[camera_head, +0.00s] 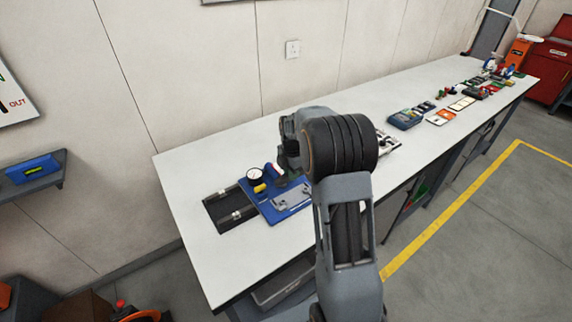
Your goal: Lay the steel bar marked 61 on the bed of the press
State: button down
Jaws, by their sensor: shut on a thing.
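My gripper is hidden behind my own arm, which fills the middle of the view and reaches over the workbench. Neither its fingers nor anything held in them shows. I cannot make out a steel bar with the mark 61. I cannot pick out a press with certainty. A blue plate (263,207) lies on the bench just left of my arm. It carries a round white dial gauge (254,174), a grey metal piece (292,198) and a red-handled part partly covered by my arm.
A dark flat tray (213,212) with silver pieces adjoins the blue plate. The white workbench (215,156) runs away to the right. A blue-grey case (404,120) and several small items lie along it. Bare bench lies behind and in front of the blue plate.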

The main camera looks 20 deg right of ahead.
aim_at(291, 193)
jog(key=shift+w, duration=0.15)
jog(key=shift+a+f+b, duration=0.15)
jog(key=shift+f+b, duration=0.55)
jog(key=shift+f, duration=0.2)
jog(key=shift+f+b, duration=1.9)
jog(key=shift+f, duration=0.9)
jog(key=shift+f, duration=0.1)
jog(key=c, duration=1)
grip_release()
jog(key=shift+r+p, duration=2.5)
jog(key=shift+r, duration=1.05)
